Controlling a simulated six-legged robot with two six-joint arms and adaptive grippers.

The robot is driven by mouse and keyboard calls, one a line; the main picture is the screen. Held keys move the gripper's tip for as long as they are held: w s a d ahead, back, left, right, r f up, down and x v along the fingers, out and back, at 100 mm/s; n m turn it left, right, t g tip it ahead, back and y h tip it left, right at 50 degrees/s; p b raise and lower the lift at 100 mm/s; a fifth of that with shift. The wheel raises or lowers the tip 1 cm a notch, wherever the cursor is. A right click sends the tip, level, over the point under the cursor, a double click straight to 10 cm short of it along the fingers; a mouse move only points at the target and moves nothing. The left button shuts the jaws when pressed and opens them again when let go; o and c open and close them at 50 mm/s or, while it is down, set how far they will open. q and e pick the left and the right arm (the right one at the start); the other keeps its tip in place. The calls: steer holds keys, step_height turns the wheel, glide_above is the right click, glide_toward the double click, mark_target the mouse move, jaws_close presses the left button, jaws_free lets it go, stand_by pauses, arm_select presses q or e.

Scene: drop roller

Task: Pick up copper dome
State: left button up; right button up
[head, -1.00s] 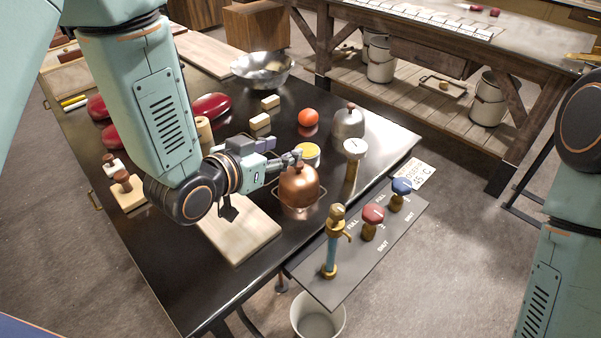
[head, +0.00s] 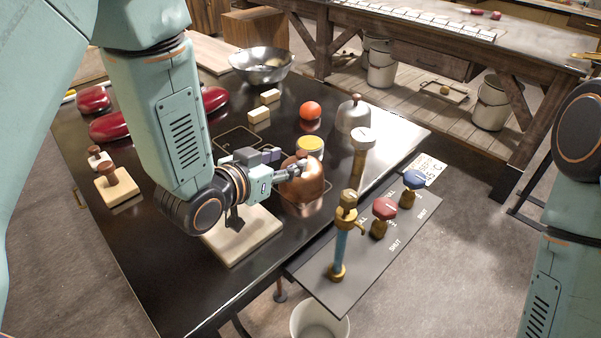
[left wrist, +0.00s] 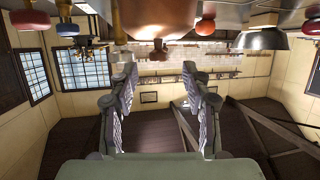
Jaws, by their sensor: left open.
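The copper dome (head: 306,187) is a rounded, shiny cover with a small knob on top, standing on the dark table near its right edge. My left gripper (head: 291,168) is at the upper left side of the dome, its fingers overlapping the dome's top in the head view. Whether they touch it is not clear. In the left wrist view the left gripper (left wrist: 163,95) is open, with nothing between its fingers. A copper surface, likely the dome (left wrist: 165,18), fills the top middle there. My right gripper is out of view.
A valve panel (head: 365,255) with a brass tap, red knob and blue knob stands right of the dome. A yellow-topped tin (head: 310,146), orange ball (head: 310,110) and grey metal dome (head: 352,118) are behind it. A wooden board (head: 242,238) lies in front left.

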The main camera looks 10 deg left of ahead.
mark_target(300, 155)
arm_select(q)
steer(key=x, duration=0.6)
steer(key=shift+w+d+r, duration=0.1)
steer(key=shift+d, duration=0.1)
steer(key=shift+w, duration=0.1)
steer(key=shift+c, duration=0.9)
steer(key=c, duration=0.8)
jaws_close()
